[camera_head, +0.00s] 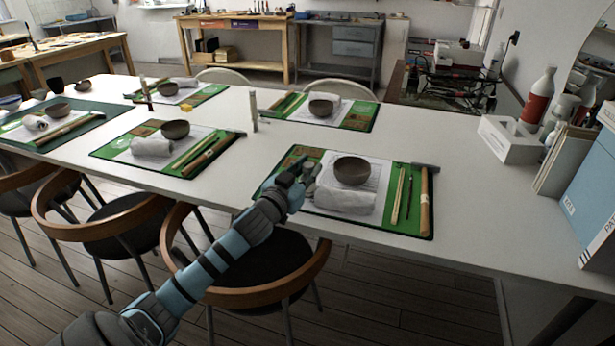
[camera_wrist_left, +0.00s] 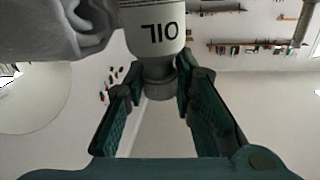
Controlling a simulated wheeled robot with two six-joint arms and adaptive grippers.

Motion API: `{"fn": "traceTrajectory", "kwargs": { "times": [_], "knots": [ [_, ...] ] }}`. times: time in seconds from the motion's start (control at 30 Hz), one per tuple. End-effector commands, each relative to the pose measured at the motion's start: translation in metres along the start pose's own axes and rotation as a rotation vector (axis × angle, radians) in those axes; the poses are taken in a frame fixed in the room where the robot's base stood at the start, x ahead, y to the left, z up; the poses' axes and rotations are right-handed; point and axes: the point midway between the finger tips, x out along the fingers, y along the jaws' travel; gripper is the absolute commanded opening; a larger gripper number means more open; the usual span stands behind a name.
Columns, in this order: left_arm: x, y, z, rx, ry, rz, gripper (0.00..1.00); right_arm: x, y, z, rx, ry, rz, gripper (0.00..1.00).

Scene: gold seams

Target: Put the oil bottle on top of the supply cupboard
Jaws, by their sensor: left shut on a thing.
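The oil bottle (camera_wrist_left: 155,22) shows in the left wrist view, white with dark OIL lettering that reads upside down. My left gripper (camera_wrist_left: 163,88) is shut on its grey neck and cap, one finger on each side. The bottle is mostly hidden there behind the gripper. A grey drawer unit (camera_head: 356,42) stands by the back wall; I cannot tell if it is the supply cupboard. My right gripper is not in view.
The white table (camera_head: 460,205) carries several green mats with bowls, rolled cloths and tools. A bowl (camera_head: 353,170) and a white cloth (camera_head: 345,201) lie close to my gripper. Chairs (camera_head: 265,275) stand along the near side. Bottles and a white box (camera_head: 510,139) are at right.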

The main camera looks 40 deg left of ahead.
Motion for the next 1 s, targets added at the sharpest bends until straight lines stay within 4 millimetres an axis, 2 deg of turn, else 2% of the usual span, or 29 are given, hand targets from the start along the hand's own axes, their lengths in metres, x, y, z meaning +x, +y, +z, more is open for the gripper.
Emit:
{"fn": "traceTrajectory", "kwargs": {
  "times": [0.23,0.27,0.4,0.77,0.87,1.0],
  "knots": [
    [0.000,-0.001,0.001,-0.001,-0.004,-0.001,0.00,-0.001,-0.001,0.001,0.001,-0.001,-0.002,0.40],
    [0.000,-0.001,0.002,-0.001,-0.005,-0.002,0.25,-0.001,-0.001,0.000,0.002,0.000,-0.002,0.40],
    [0.000,-0.001,0.001,0.000,-0.004,-0.001,0.44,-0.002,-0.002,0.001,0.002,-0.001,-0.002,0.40],
    [-0.004,-0.001,-0.001,0.004,-0.005,-0.001,0.44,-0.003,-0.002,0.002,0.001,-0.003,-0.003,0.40],
    [-0.018,-0.001,-0.001,0.007,-0.007,-0.001,0.44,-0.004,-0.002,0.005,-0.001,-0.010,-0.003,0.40],
    [-0.053,-0.001,-0.001,0.011,-0.009,0.002,0.44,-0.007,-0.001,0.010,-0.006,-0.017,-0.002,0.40]
  ]
}}
